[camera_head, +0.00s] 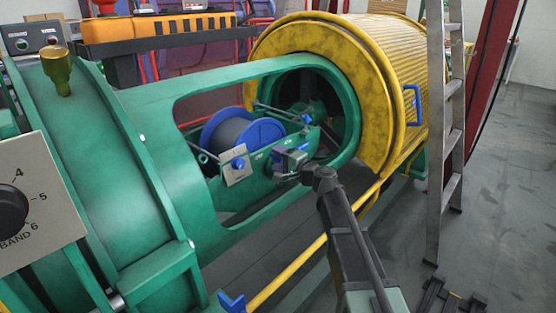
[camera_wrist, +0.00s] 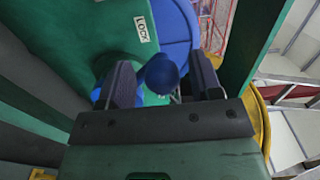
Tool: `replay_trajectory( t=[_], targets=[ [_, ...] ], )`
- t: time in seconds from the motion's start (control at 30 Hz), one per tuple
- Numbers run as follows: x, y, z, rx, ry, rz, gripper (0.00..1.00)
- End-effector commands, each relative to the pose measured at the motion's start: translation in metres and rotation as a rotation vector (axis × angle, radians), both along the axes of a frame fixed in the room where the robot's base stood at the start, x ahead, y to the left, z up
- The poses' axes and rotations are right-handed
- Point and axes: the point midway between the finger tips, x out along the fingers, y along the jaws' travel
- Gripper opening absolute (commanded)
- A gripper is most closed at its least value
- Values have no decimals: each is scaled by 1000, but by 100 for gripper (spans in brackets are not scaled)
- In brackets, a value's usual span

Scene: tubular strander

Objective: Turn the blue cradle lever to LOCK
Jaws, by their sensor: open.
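The blue cradle lever shows its round blue knob (camera_wrist: 162,73) in the wrist view. The knob sits between the two dark fingers of my gripper (camera_wrist: 161,66), with a gap visible on its right; contact on the left is hard to tell. A white LOCK label (camera_wrist: 142,30) is on the green cradle face above and left of the knob. More blue shows beside the left finger. In the head view my gripper (camera_head: 288,160) is at the green cradle (camera_head: 258,175), inside the tube opening. There the gripper partly hides the lever area.
A blue spool (camera_head: 245,132) lies in the cradle. A beige plate with a blue knob (camera_head: 238,163) is left of my gripper. The green tube frame (camera_head: 185,190) borders the opening. A yellow drum (camera_head: 345,80) and a ladder (camera_head: 447,120) stand to the right.

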Motion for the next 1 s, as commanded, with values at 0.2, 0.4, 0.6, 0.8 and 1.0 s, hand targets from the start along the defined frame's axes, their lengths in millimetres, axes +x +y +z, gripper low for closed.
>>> replay_trajectory(
  t=[0.2, 0.4, 0.6, 0.8, 1.0],
  targets=[
    [-36, -32, 0, 0, 0, -2, 59],
    [-67, -63, 0, -1, -1, -1, 59],
    [-75, -73, 0, -1, -1, 0, 59],
    [-75, -72, 0, -1, -1, 0, 59],
    [-112, -57, -41, -263, 62, 163, 59]
  ],
)
